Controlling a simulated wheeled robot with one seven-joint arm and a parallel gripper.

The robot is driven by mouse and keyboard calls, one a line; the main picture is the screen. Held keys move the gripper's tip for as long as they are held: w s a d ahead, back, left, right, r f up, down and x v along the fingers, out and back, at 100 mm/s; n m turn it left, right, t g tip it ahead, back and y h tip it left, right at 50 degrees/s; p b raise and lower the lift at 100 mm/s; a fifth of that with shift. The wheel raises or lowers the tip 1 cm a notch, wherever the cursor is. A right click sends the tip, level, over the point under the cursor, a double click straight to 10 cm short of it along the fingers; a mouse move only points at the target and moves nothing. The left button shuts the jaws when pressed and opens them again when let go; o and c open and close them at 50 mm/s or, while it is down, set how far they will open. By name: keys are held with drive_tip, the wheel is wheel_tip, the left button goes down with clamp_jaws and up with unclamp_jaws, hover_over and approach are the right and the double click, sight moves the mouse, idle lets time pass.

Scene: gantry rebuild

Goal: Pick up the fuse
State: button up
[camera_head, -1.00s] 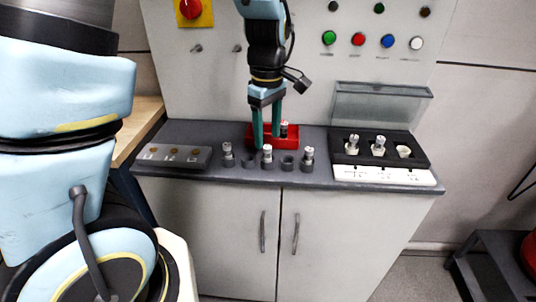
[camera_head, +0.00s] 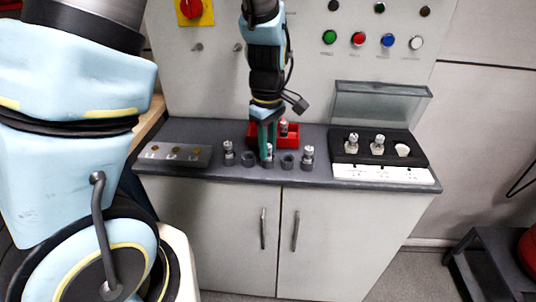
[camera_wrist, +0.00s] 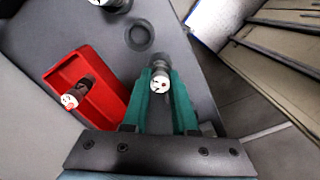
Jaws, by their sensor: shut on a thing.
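My gripper (camera_head: 267,140) has teal fingers pointing down at the middle of the row of round holders on the grey counter. It is shut on a fuse (camera_wrist: 160,84), whose pale metal end shows between the fingers in the wrist view. In the head view a bit of that fuse (camera_head: 269,152) shows at the fingertips, over a middle holder. I cannot tell whether it is still seated in the holder. Other fuses stand in holders to the left (camera_head: 228,152) and right (camera_head: 307,154). Another fuse (camera_wrist: 76,92) lies in the red tray (camera_wrist: 62,75).
An open-lidded black fuse box (camera_head: 345,158) with several pale pieces stands at the right of the counter. A grey block (camera_head: 160,160) with brass discs is at the left. Empty holders (camera_head: 288,162) flank the gripped fuse. The panel wall rises behind.

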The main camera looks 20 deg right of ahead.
clamp_jaws()
drive_tip(key=shift+r, duration=0.1)
